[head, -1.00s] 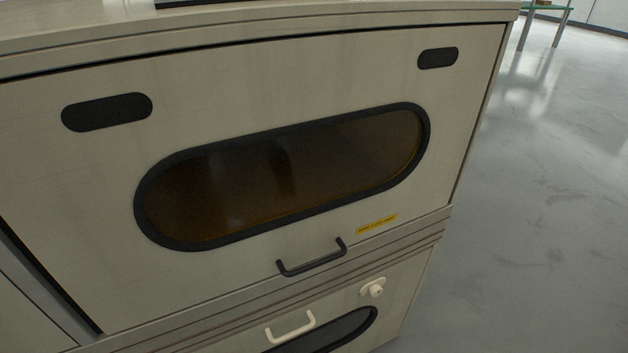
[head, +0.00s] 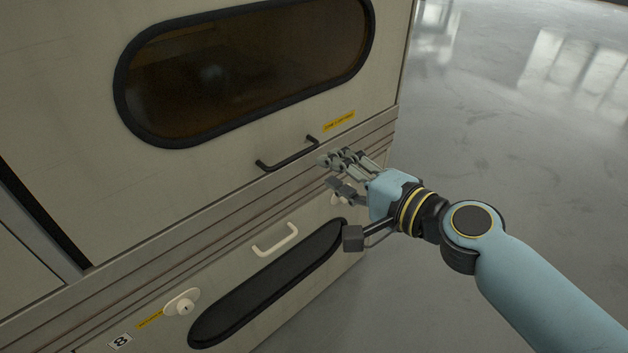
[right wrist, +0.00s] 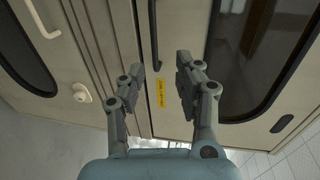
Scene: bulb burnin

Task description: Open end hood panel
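The end hood panel (head: 68,170) is a beige upright panel with a dark oval window (head: 240,75); it looks closed. Its black bar handle (head: 287,154) is at the lower edge, left of a yellow label (head: 339,121). My right gripper (head: 336,172) is just right of the handle, apart from it, with fingers spread and empty. In the right wrist view the open fingers (right wrist: 169,68) point toward the panel, with the yellow label (right wrist: 161,94) between them and the black handle (right wrist: 154,36) beyond their tips. My left gripper is not in view.
Below the panel, a lower door has a white handle (head: 275,240), a dark oval window (head: 268,285) and a white latch knob (head: 183,306). A ledge with grooves runs between the two. Open grey floor (head: 520,120) lies to the right.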

